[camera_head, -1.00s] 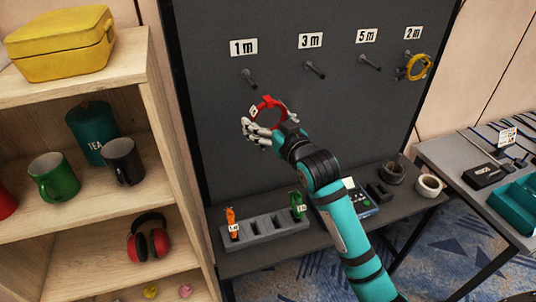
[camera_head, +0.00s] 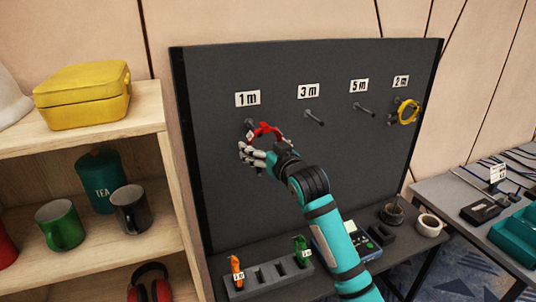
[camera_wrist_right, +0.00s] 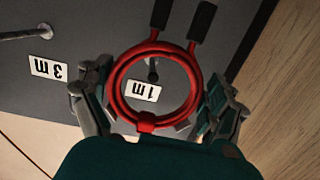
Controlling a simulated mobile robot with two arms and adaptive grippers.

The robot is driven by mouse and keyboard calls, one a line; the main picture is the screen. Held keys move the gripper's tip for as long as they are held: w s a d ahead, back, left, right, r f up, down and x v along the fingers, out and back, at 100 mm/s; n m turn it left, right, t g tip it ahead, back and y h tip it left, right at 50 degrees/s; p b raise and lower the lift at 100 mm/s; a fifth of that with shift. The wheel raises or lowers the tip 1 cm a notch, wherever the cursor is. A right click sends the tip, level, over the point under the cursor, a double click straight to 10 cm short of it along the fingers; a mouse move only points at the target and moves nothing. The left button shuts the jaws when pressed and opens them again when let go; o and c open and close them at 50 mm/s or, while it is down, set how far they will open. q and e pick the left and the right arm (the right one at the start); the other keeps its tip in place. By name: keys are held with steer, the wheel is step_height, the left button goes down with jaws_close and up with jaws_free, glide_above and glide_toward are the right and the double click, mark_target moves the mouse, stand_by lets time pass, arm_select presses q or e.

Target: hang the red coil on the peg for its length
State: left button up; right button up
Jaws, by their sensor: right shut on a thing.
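The red coil (camera_head: 265,131) is held up in front of the dark board by my right gripper (camera_head: 262,148), close to the peg under the 1 m label (camera_head: 247,98). In the right wrist view the red coil (camera_wrist_right: 118,82) is a ring with two black ends, with a gripper finger on each side. The 1 m peg (camera_wrist_right: 152,70) shows inside the ring; I cannot tell whether the ring is around it or still in front. The 3 m peg (camera_head: 314,117) and 5 m peg (camera_head: 364,109) are bare. My left gripper is not in view.
Below the board, a grey rack (camera_head: 268,282) holds orange and green items. A wooden shelf (camera_head: 150,116) with mugs and a yellow box (camera_head: 83,96) stands close at left.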

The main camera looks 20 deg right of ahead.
steer(key=shift+w+f+b, duration=0.1)
steer(key=shift+w+b, duration=1.15)
steer(key=shift+w, duration=1.5)
steer(key=shift+w+a+b, duration=0.1)
steer(key=shift+w+b, duration=0.45)
steer(key=shift+w, duration=0.6)
steer(key=shift+w+f, duration=0.15)
steer(key=shift+f, duration=0.65)
steer(key=o, duration=0.9)
